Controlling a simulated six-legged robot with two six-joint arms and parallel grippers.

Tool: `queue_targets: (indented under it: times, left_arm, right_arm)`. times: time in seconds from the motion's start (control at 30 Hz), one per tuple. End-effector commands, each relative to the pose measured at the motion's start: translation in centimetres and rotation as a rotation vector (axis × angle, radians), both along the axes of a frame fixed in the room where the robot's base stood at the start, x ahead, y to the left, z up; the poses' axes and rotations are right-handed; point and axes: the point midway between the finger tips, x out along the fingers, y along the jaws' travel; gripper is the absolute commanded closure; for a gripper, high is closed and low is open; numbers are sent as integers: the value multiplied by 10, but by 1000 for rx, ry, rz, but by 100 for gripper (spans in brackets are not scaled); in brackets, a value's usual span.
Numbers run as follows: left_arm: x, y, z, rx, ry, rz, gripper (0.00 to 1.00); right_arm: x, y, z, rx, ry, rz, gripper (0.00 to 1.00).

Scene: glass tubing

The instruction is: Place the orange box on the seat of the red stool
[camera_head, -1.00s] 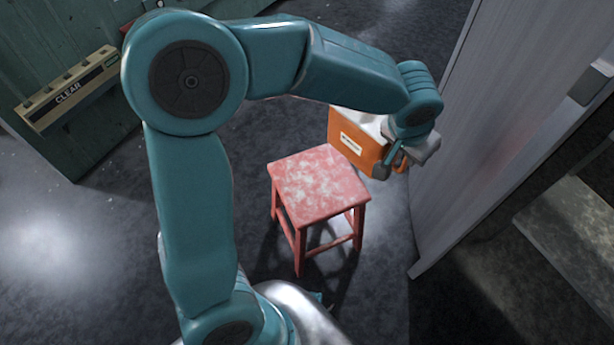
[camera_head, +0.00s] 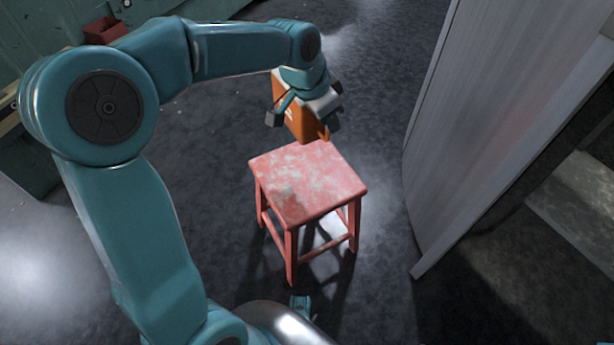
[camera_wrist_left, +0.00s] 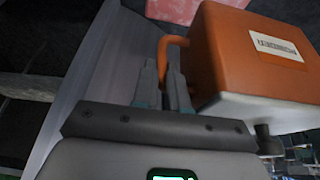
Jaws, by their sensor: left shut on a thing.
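The orange box (camera_head: 301,122), with a white label, hangs from my left gripper (camera_head: 304,108) beyond the stool's far edge in the head view. The gripper and arm hide part of it. In the left wrist view the gripper's fingers (camera_wrist_left: 172,88) are close together at the orange handle of the box (camera_wrist_left: 238,55). The red stool (camera_head: 308,182) stands upright on the floor, its worn square seat bare. A piece of the seat also shows at the top of the left wrist view (camera_wrist_left: 172,9). My right gripper is not seen.
A tall grey panel (camera_head: 470,130) stands to the right of the stool, with a pale slab (camera_head: 585,205) beyond it. A green cabinet (camera_head: 40,165) and a small red bin (camera_head: 104,30) are at the far left. Dark floor around the stool is clear.

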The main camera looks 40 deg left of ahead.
Motion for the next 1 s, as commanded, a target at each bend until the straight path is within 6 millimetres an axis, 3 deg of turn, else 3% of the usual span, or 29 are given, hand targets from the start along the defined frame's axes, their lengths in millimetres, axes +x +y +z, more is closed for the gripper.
queue_targets:
  times: [0.17,0.4,0.6,0.87,1.0]
  left_arm:
    - [0,4,-27,4,-9,-14,100]
    - [0,5,-88,3,-7,-11,100]
    - [0,5,-128,3,-8,-9,100]
    - [0,6,-147,4,-11,-9,100]
    - [0,5,-171,4,-8,-10,100]
  right_arm:
    - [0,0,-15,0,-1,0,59]
    - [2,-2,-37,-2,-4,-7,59]
    - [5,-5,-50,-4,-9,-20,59]
    - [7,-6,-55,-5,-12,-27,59]
    - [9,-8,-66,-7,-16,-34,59]
